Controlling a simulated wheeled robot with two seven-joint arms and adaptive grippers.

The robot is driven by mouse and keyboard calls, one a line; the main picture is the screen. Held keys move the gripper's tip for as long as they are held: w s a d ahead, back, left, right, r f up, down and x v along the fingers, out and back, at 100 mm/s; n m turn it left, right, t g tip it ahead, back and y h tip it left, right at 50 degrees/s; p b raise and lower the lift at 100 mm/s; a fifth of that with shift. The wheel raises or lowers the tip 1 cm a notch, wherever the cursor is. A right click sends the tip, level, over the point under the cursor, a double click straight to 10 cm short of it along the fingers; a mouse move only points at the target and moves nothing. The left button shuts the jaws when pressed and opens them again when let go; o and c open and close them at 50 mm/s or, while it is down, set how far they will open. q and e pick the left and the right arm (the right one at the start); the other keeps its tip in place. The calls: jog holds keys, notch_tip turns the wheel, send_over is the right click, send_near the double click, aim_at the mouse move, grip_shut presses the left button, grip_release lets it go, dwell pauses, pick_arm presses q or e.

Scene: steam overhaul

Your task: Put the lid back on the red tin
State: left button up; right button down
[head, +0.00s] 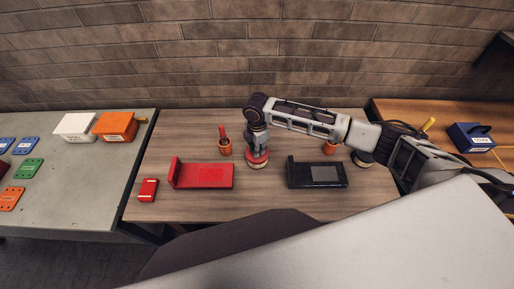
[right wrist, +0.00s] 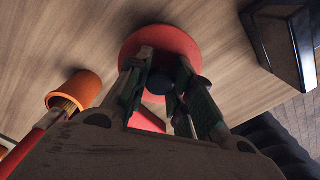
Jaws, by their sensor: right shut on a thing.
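My right gripper (head: 257,150) reaches in from the right and points down at the middle of the table. In the right wrist view its fingers (right wrist: 158,85) are shut on the dark knob (right wrist: 160,83) of a round red lid (right wrist: 175,40). In the head view a round red thing (head: 257,162) with a paler lower band is right under the gripper, standing at or just above the table. The gripper partly covers it. I cannot tell whether lid and tin are touching or apart. My left gripper is not in view.
A red stand (head: 205,176) is left of the gripper and a black stand (head: 302,175) right of it. Orange cups (head: 226,149) (head: 331,148) stand behind. A small red box (head: 148,189) lies at front left. A dark-topped tin (head: 363,162) is at the right.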

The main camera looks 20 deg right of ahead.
jog(key=shift+p, duration=0.45)
dwell(0.4)
dwell(0.3)
jog(key=c, duration=0.7)
grip_release()
jog(key=shift+r, duration=0.15)
jog(key=shift+r+p, duration=1.1)
jog(key=shift+p, duration=0.1)
jog(key=shift+r, duration=2.2)
